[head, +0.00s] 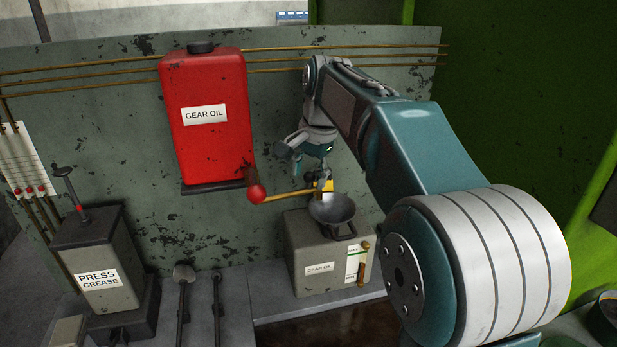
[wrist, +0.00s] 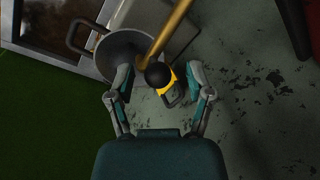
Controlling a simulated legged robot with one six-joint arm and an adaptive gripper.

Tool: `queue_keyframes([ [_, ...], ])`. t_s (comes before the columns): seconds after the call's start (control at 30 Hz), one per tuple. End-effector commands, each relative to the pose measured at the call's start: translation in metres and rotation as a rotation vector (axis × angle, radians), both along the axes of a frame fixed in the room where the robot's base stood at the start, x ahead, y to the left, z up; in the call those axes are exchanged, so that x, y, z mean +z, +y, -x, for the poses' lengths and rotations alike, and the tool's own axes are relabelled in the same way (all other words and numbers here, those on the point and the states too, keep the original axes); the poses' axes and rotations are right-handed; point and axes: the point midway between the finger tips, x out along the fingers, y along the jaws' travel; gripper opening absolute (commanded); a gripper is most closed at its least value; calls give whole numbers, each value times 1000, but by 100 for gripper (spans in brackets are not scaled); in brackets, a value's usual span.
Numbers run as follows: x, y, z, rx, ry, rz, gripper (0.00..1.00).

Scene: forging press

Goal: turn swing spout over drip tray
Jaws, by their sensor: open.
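The swing spout (head: 288,194) is a thin brass pipe reaching right from the red Gear Oil tank (head: 206,110). Its outer end is by the dark bowl-shaped funnel (head: 334,212). In the wrist view the spout (wrist: 172,28) crosses the funnel (wrist: 125,48) and ends in a black knob (wrist: 158,75) with yellow beside it. My gripper (head: 309,172) is open at that end. In the wrist view its fingers (wrist: 160,84) stand either side of the knob, with gaps. A brown, shallow tray-like surface (head: 325,328), possibly the drip tray, lies low at the front.
A grey Gear Oil box (head: 305,262) stands under the funnel. A Press Grease unit (head: 97,260) and two dark upright tools (head: 184,300) are to the left. The worn green-grey wall (head: 100,130) is close behind, with brass pipes along its top.

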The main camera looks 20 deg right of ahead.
Motion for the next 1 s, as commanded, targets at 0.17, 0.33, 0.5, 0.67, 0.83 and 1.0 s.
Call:
queue_keyframes([
  [0.17, -9, 1, -1, 0, 0, 0, 67],
  [0.33, -9, 1, -1, 0, 0, 0, 67],
  [0.5, -9, 1, -1, 0, 0, 0, 9],
  [0.67, -9, 1, -1, 0, -1, -1, 0],
  [0.83, -9, 1, 0, -6, -1, -1, 0],
  [1.0, -9, 1, 5, -48, 0, 0, 0],
])
